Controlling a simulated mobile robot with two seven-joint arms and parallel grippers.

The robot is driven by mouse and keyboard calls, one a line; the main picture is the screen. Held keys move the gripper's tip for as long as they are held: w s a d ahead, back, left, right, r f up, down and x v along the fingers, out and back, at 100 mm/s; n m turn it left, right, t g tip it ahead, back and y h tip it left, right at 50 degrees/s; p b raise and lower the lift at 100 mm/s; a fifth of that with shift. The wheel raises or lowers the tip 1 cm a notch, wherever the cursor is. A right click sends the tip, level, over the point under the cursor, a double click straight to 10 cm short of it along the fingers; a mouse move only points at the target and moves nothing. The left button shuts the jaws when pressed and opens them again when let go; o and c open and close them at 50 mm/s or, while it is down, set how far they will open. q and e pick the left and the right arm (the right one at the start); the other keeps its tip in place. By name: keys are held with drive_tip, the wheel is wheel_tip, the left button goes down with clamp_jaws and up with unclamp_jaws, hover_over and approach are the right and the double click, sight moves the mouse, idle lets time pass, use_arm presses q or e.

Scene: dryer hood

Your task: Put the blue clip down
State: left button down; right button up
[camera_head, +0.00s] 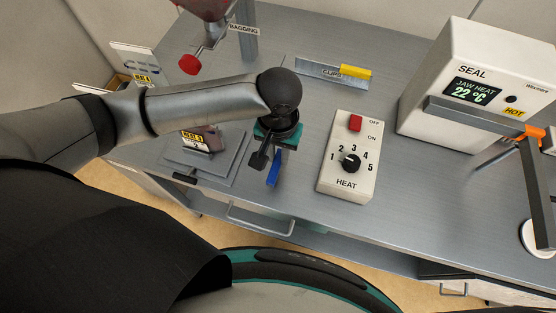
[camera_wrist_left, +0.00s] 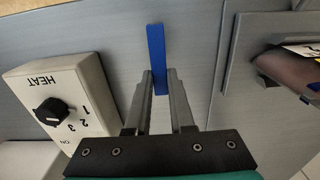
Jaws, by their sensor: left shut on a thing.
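The blue clip (camera_head: 274,170) is a flat blue bar. It also shows in the wrist view (camera_wrist_left: 156,50), where one end sits between the two fingertips and the rest sticks out beyond them. My left gripper (camera_wrist_left: 160,80) is shut on it. In the head view my left gripper (camera_head: 263,160) points down over the grey worktop, between the heat control box and the grey plate. Whether the clip touches the worktop I cannot tell. My right gripper is not in view.
The heat box (camera_head: 348,157) stands right of the clip, the plate (camera_head: 228,172) with a labelled pouch (camera_head: 209,139) left. A CLIPS rack (camera_head: 313,69) with a yellow clip (camera_head: 355,71) lies behind. The sealer (camera_head: 470,90) stands far right. Worktop between rack and heat box is clear.

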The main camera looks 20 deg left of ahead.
sight(278, 158)
use_arm(q)
drive_tip(key=shift+f, duration=1.7)
drive_tip(key=shift+f, duration=0.1)
drive_tip(key=c, duration=0.8)
unclamp_jaws()
wheel_tip(278, 158, up, 12)
drive_tip(key=shift+r+p, duration=0.1)
drive_tip(key=shift+p, duration=0.8)
